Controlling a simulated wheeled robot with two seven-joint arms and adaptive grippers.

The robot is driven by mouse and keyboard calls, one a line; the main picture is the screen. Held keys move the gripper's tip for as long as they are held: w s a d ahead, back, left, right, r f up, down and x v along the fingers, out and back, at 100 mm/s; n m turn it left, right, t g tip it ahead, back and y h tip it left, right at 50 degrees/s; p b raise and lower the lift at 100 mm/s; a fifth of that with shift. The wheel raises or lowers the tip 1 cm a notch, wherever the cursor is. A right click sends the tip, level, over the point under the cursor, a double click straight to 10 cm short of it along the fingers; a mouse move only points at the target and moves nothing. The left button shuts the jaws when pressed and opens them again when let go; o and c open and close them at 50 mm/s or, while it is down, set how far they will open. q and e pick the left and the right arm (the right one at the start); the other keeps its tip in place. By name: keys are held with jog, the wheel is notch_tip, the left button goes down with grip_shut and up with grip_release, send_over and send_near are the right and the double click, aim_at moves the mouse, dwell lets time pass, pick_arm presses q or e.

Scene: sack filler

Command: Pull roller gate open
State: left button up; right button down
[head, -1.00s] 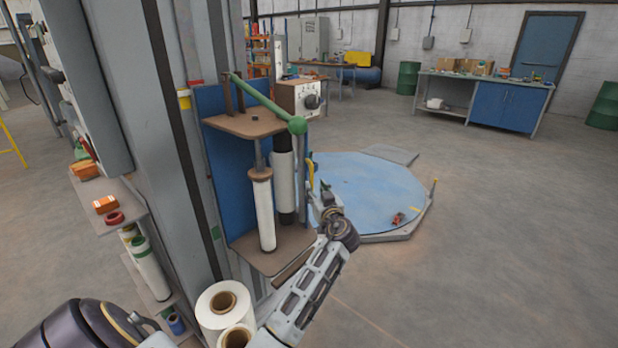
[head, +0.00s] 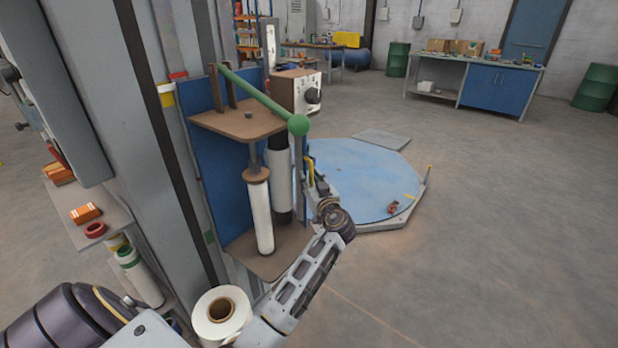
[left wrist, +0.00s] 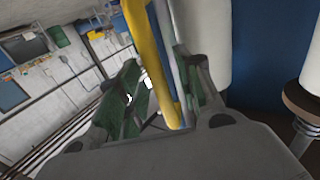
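The roller unit has a blue back panel (head: 205,145) and two upright white rollers, a front one (head: 260,215) and a rear one (head: 281,185) with a black top. A yellow handle (head: 310,172) stands upright just right of the rear roller. My left gripper (head: 316,188) is at this handle, small and partly hidden in the head view. In the left wrist view, the yellow handle (left wrist: 148,45) runs between the green-padded fingers of my left gripper (left wrist: 158,80). The fingers look apart, with a gap beside the handle. My right gripper is not in view.
A blue round platform (head: 360,180) lies beyond my left arm. A white film roll (head: 208,325) is at the bottom. Floor to the right is clear.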

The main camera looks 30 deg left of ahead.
pick_arm(q)
jog(key=shift+c, duration=0.3)
grip_shut()
jog(key=shift+w, duration=0.1)
dwell(0.4)
